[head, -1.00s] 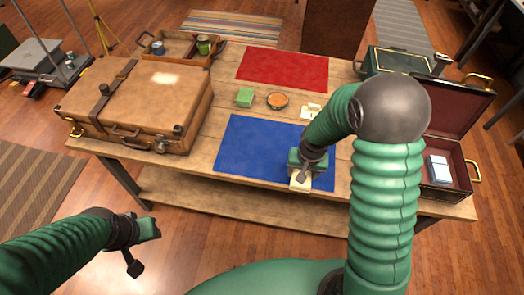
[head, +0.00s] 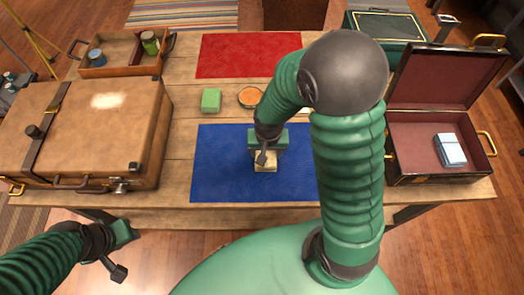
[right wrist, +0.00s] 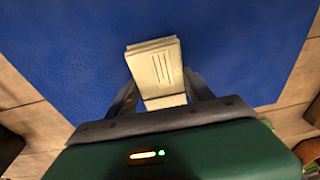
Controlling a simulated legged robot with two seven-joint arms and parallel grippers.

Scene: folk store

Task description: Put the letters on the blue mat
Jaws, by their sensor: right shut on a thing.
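The blue mat (head: 222,165) lies flat at the front middle of the wooden table. My right gripper (head: 265,157) is over the mat, shut on a cream bundle of letters (head: 266,166). In the right wrist view the letters (right wrist: 155,65) sit between the two fingers (right wrist: 163,95), with dark lines on their face and blue mat behind. I cannot tell whether they touch the mat. A pale thing (head: 305,110) behind my right arm is mostly hidden. My left gripper (head: 122,255) is off the table's front edge, at lower left; its jaws are unclear.
A brown suitcase (head: 90,130) fills the table's left. An open case (head: 420,165) with a pale blue-white packet (head: 450,150) stands at right. A green block (head: 211,100), an orange-topped bowl (head: 250,97) and a red mat (head: 225,60) lie behind the blue mat.

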